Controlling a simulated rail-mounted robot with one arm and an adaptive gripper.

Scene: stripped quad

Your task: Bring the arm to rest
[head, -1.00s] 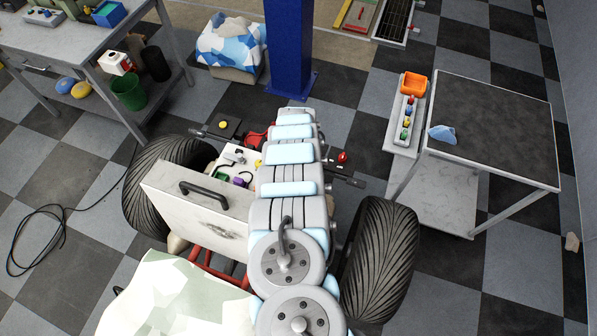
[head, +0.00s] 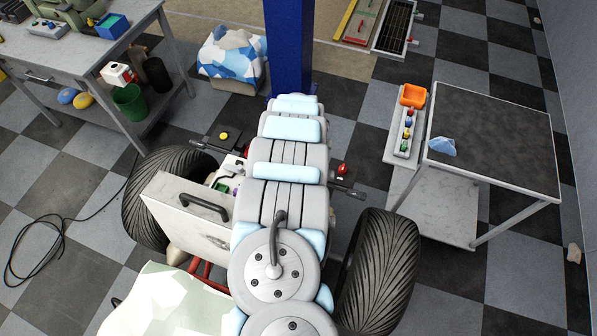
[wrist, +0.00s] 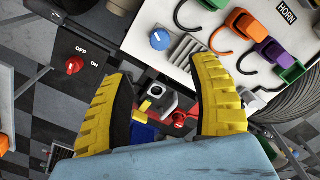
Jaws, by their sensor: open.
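My gripper (wrist: 163,78) shows in the wrist view with two yellow ridged fingers spread apart and nothing held between them. In the head view my arm (head: 288,185) stretches from the bottom over the stripped quad, and it hides the gripper. A red OFF/ON switch (wrist: 75,66) is left of the fingers. I see no contact between the fingers and these parts.
Quad tyres (head: 382,265) stand on both sides of my arm, with a grey case (head: 186,218) to the left. A blue post (head: 289,45) rises beyond. A workbench (head: 60,55) is at left and a dark-topped table (head: 495,135) at right.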

